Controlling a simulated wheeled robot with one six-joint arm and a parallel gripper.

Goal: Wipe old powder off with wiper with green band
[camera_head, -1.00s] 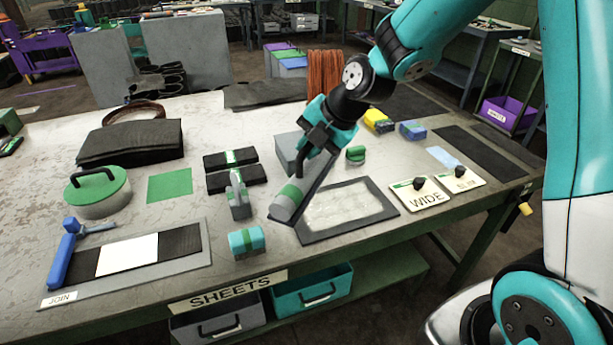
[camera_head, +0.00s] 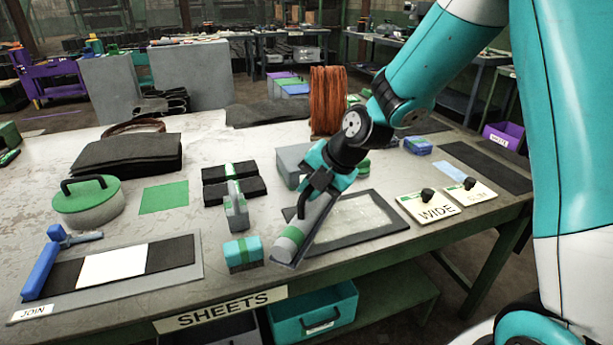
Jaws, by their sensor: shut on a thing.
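Pale, whitish powder (camera_head: 355,218) covers the board's light middle, to the right of the wiper. My gripper and the wiper hide part of the board's left side.
A teal block with a green band (camera_head: 243,254) stands close to the left of the wiper. A grey upright-handled tool (camera_head: 236,212) and a grey box (camera_head: 292,164) are nearby. Plates marked WIDE (camera_head: 432,207) and another label lie to the right. The table's front edge is close.

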